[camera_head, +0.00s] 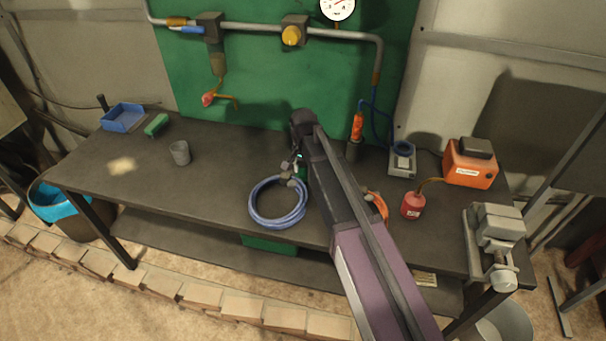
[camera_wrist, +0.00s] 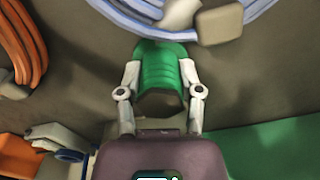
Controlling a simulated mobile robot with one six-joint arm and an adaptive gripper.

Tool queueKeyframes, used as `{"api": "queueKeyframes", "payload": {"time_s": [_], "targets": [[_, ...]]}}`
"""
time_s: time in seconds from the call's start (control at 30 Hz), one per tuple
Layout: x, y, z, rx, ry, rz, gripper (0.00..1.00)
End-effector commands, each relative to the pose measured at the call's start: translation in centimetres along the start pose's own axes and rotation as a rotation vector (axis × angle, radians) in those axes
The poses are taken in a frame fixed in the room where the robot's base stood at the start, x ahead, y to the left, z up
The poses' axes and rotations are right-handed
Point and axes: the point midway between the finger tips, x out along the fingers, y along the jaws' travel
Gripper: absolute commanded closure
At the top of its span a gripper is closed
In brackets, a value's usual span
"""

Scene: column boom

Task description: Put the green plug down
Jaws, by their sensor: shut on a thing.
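The green plug (camera_wrist: 162,68) is between the two pale fingers of my gripper (camera_wrist: 162,88) in the wrist view. The fingers are shut on its sides. Its dark end faces my wrist, and its rounded green end points toward the blue hose coil. In the head view a small part of the green plug (camera_head: 302,166) shows beside my gripper (camera_head: 294,168), over the middle of the dark workbench (camera_head: 220,190). My arm hides much of it. I cannot tell whether the plug touches the bench.
The blue hose coil (camera_head: 255,207) lies just in front of my gripper. An orange coil (camera_head: 378,206) is partly behind my arm. A red can (camera_head: 412,205), an orange box (camera_head: 470,163) and a vise (camera_head: 497,228) stand right. The bench between the grey cup (camera_head: 180,153) and the coil is clear.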

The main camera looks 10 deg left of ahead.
Motion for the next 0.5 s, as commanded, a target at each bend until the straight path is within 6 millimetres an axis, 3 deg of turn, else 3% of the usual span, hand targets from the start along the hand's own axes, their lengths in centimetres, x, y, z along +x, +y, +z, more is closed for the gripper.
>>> {"api": "queueKeyframes", "payload": {"time_s": [0.5], "targets": [[0.53,0.04,-0.03,0.001,0.0,0.0,1.0]]}}
